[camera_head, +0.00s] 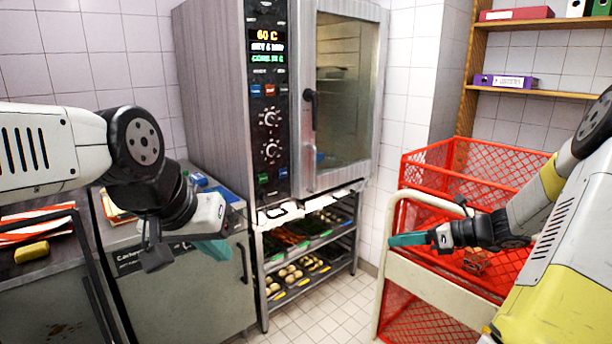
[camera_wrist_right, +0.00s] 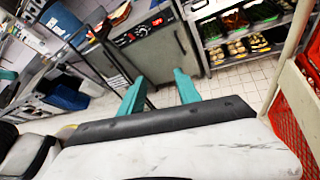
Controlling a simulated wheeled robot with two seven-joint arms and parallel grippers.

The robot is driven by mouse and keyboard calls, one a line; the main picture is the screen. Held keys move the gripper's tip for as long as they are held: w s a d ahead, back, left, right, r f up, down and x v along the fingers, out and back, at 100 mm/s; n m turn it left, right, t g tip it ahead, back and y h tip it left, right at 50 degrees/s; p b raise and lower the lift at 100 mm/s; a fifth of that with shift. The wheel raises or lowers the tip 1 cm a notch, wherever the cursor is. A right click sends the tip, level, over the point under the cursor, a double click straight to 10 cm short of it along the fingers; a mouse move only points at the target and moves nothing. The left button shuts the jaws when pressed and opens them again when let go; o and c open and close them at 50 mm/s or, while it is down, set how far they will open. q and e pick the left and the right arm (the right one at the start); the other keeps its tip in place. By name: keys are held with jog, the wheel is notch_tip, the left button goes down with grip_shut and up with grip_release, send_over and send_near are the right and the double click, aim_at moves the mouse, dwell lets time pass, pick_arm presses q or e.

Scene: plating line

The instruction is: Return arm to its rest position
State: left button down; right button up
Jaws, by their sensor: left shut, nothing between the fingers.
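My left gripper (camera_head: 212,252) hangs in front of the low metal cabinet (camera_head: 180,290), left of the oven. Its teal fingers point down, shut and empty. My right gripper (camera_head: 398,240) is held level at the red mesh cart, with its teal fingers pointing left. In the right wrist view its two teal fingers (camera_wrist_right: 158,90) stand apart with nothing between them. Both arms are raised clear of the floor.
A combi oven (camera_head: 225,90) stands on a rack (camera_head: 350,250) with trays of food. The red mesh cart (camera_head: 425,170) with a cream frame is close to my right arm. Shelves (camera_head: 545,92) hold binders at right. Tiled floor (camera_head: 325,305) is open in the middle.

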jog(key=s+a+r+n+g+h, duration=0.25)
jog(key=s+a+r+n, duration=0.2)
jog(key=a+n, duration=0.25)
jog(key=s+a+r+n+t+h, duration=0.1)
jog(key=s+a+r+n+h, duration=0.1)
jog(key=s+n, duration=0.7)
jog(key=s+a+r+n+h, duration=0.2)
jog(key=s+r+n+h, duration=0.2)
jog(key=s+r+n, duration=0.3)
jog(key=shift+s+n+t+h, duration=0.35)
jog(key=shift+s+n, duration=1.15)
jog(key=shift+n, duration=1.3)
jog(key=shift+r, duration=0.1)
